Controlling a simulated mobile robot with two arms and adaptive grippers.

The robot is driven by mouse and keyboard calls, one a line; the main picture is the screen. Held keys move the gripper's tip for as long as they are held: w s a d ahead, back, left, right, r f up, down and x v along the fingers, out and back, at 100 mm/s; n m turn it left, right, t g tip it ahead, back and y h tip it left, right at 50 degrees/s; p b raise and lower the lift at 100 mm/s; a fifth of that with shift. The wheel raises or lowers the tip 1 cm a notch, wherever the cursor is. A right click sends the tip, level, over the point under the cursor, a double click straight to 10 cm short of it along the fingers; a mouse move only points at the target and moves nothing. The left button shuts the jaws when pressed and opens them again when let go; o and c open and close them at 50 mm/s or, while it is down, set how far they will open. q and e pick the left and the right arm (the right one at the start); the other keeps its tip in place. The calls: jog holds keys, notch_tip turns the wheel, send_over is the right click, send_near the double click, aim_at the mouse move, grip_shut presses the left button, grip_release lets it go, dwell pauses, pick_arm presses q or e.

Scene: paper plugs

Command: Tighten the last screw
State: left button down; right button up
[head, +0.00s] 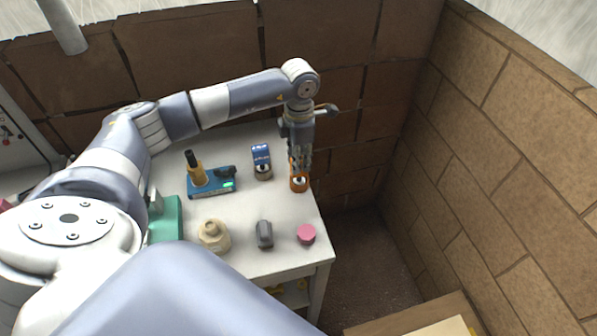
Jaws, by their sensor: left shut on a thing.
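My left gripper (300,161) reaches over the far right part of the white table and points down. Its fingers are shut at the top of a small orange piece (298,185), which has a lighter spot on it. The fingers partly hide its top. I cannot make out a screw by its shape at this size. My right gripper does not show.
The white table (279,209) also holds a blue-and-grey piece (261,160), a beige round pot (214,236), a dark grey block (264,234), a pink disc (306,234) and a green box (165,219). Brick walls stand behind and right.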

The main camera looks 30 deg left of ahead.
pick_arm(q)
jog(key=shift+r+p, duration=1.9)
jog(key=shift+r, duration=1.65)
